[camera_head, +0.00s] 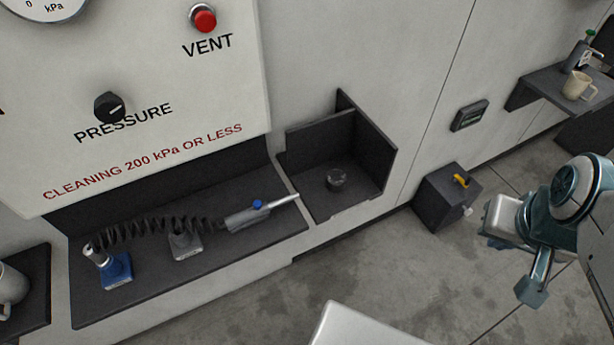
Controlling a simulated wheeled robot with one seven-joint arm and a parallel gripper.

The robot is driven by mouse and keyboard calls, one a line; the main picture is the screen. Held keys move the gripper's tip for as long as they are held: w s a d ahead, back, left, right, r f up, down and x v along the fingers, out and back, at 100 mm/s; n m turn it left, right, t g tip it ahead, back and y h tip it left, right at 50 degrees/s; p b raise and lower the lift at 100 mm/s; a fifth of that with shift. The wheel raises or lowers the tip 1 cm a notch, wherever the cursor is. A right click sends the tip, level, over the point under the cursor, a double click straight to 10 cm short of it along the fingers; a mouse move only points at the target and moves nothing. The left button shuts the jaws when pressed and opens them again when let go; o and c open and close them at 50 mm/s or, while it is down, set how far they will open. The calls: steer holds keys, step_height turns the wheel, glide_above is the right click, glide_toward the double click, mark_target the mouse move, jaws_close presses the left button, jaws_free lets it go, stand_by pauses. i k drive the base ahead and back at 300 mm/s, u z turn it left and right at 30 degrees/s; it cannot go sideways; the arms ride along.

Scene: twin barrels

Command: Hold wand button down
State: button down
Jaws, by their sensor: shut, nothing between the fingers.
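The wand (247,217) lies on a dark shelf (130,302) below the white panel. It has a grey body, a pale metal nozzle pointing right, and a small blue button (258,204) on its upper side. A black coiled hose (160,228) runs left from it to a blue-based fitting (115,269). Nothing touches the button. My gripper (532,290) is at the right edge, shut and empty, well apart from the wand. It is seen from an angle and its fingertips are only partly clear.
A dark box (446,198) with a yellow handle stands farther right. The panel carries a PRESSURE knob (109,107) and a red VENT button (203,18). The floor between is clear.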

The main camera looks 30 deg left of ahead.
mark_target(256, 205)
steer(key=z, duration=0.15)
steer(key=k, duration=0.9)
steer(key=u, duration=1.8)
steer(key=i, duration=0.5)
steer(key=u, duration=0.05)
